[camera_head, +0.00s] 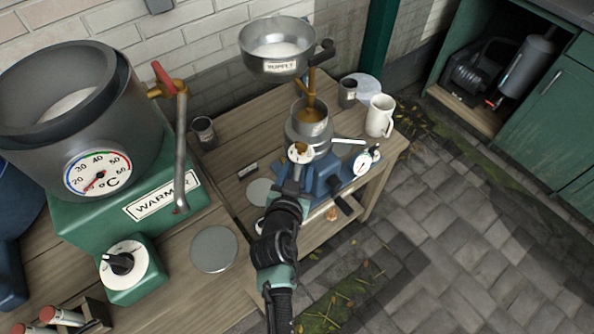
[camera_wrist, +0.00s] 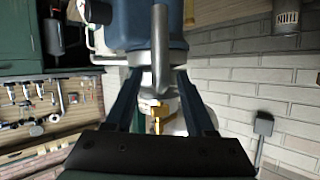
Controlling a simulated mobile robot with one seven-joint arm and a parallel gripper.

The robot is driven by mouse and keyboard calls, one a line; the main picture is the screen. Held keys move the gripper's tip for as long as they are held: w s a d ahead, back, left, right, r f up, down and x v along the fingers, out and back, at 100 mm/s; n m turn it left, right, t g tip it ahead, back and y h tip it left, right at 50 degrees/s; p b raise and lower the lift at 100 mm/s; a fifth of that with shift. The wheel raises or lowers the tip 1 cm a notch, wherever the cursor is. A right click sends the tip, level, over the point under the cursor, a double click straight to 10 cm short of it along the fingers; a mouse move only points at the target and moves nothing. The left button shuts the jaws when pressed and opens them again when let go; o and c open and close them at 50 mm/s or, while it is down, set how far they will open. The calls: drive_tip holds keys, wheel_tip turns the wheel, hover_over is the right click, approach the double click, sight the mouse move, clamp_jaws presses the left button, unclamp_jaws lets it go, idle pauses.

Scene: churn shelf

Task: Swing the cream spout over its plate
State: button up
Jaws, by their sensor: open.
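The separator (camera_head: 309,128) stands on a blue base (camera_head: 322,180) on the wooden bench, under the supply bowl (camera_head: 277,48). My gripper (camera_head: 297,178) is at its near side and covers part of it. In the wrist view a grey tube (camera_wrist: 160,35), seemingly a spout, lies between the open fingers of my gripper (camera_wrist: 157,72). I cannot tell whether the fingers touch it, or whether it is the cream spout. Grey round plates lie on the bench, one left of the separator (camera_head: 260,191) and one nearer me (camera_head: 214,248). No label shows which is the cream plate.
The green warmer (camera_head: 110,215) with its vat and long tap pipe (camera_head: 181,150) stands at the left. A white mug (camera_head: 380,116), a dial (camera_head: 365,160) and a metal cup (camera_head: 204,132) stand around the separator. The paved floor at the right is open.

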clamp_jaws()
idle(0.3)
idle(1.2)
